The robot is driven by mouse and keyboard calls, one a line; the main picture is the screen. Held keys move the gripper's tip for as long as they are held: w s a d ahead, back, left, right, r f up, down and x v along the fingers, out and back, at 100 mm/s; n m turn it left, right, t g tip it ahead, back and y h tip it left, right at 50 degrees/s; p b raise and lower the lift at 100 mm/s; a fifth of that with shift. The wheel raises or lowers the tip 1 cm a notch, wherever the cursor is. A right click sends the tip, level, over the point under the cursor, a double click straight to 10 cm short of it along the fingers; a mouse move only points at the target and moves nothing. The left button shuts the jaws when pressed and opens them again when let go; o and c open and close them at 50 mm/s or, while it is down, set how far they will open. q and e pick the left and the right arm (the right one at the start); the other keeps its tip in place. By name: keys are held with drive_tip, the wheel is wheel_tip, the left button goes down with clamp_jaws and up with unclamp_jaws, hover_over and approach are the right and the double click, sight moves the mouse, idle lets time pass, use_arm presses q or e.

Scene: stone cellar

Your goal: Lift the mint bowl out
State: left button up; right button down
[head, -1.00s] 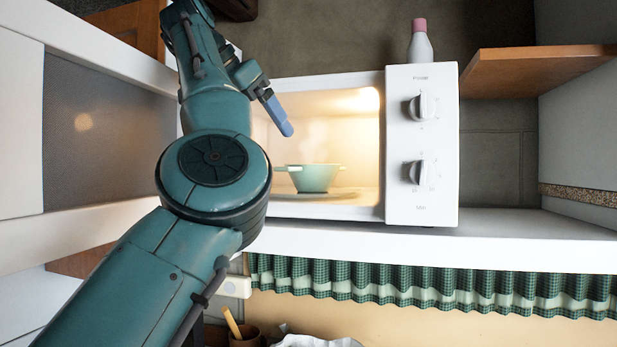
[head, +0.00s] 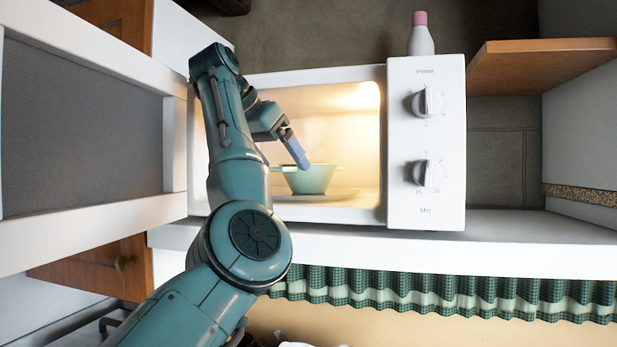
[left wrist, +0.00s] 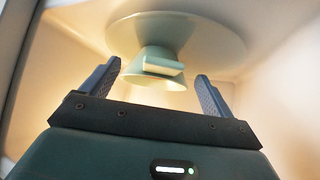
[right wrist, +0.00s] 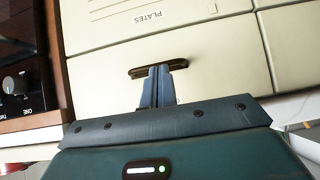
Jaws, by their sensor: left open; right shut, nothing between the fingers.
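The mint bowl (head: 312,179) stands upright on the turntable plate (head: 345,194) inside the lit, open microwave (head: 398,215). A small tab handle sticks out from its left side. My left gripper (head: 300,160) reaches into the opening from the left. Its blue finger overlaps the bowl's rim in the head view. In the left wrist view the picture is inverted: the mint bowl (left wrist: 150,82) and its handle lie ahead between the open fingers of my left gripper (left wrist: 159,72), with nothing clasped. My right gripper (right wrist: 160,70) is shut and empty, away from the microwave.
The microwave door (head: 85,140) stands open at the left. A bottle with a pink cap (head: 421,35) stands on top of the microwave. A wooden shelf (head: 540,68) is at the right.

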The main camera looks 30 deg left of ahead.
sight(291, 174)
use_arm(q)
drive_tip(key=shift+w+a+f, duration=0.1)
drive_tip(key=shift+w+f, duration=0.4)
drive_tip(key=shift+f, duration=0.05)
drive_tip(key=shift+x, duration=1.85)
drive_tip(key=shift+r, duration=0.1)
drive_tip(key=c, duration=1.8)
clamp_jaws()
drive_tip(key=shift+d+r, duration=0.2)
drive_tip(key=shift+d, duration=0.05)
